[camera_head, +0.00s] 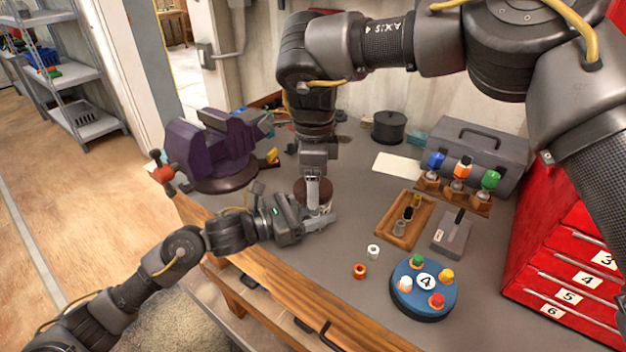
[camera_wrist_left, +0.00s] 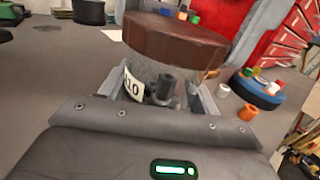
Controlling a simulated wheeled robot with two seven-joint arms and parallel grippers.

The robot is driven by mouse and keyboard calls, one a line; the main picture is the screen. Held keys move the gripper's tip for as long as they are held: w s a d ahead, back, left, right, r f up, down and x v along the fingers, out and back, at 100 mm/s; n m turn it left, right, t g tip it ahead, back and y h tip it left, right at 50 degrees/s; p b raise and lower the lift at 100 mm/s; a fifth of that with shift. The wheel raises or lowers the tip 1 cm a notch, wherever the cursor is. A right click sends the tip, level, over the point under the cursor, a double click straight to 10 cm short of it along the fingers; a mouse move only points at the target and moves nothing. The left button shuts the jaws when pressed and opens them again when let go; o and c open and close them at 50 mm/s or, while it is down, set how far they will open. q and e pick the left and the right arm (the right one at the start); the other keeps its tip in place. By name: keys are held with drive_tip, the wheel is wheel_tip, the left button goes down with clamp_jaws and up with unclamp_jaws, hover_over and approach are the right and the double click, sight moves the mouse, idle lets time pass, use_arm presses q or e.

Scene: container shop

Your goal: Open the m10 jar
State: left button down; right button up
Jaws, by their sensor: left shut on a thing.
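The m10 jar (camera_wrist_left: 160,85) is a clear jar with a broad brown lid (camera_wrist_left: 172,35) and a white label ending in "10". Dark metal hardware shows in it. In the head view its brown lid (camera_head: 300,190) is partly hidden by my right gripper. My left gripper (camera_head: 322,218) is shut on the jar's body from the side, below the lid. The jar stands upright with the lid on. My right gripper (camera_head: 314,192) points straight down at the lid from above. Whether its fingers touch the lid or are open cannot be told.
A purple vise (camera_head: 215,150) stands left of the jar. To the right are a wooden tray (camera_head: 388,240), a grey block (camera_head: 452,236), a blue round stand (camera_head: 420,306), a grey toolbox (camera_head: 480,150) and red drawers (camera_head: 570,255). A white ring (camera_head: 373,252) and an orange ring (camera_head: 360,271) lie nearby.

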use_arm(q)
drive_tip(key=shift+f, duration=0.15)
use_arm(e)
drive_tip(key=shift+r, duration=0.2)
drive_tip(key=shift+r, duration=0.9)
drive_tip(key=shift+r, duration=2)
use_arm(q)
drive_tip(key=shift+c, duration=1.4)
unclamp_jaws()
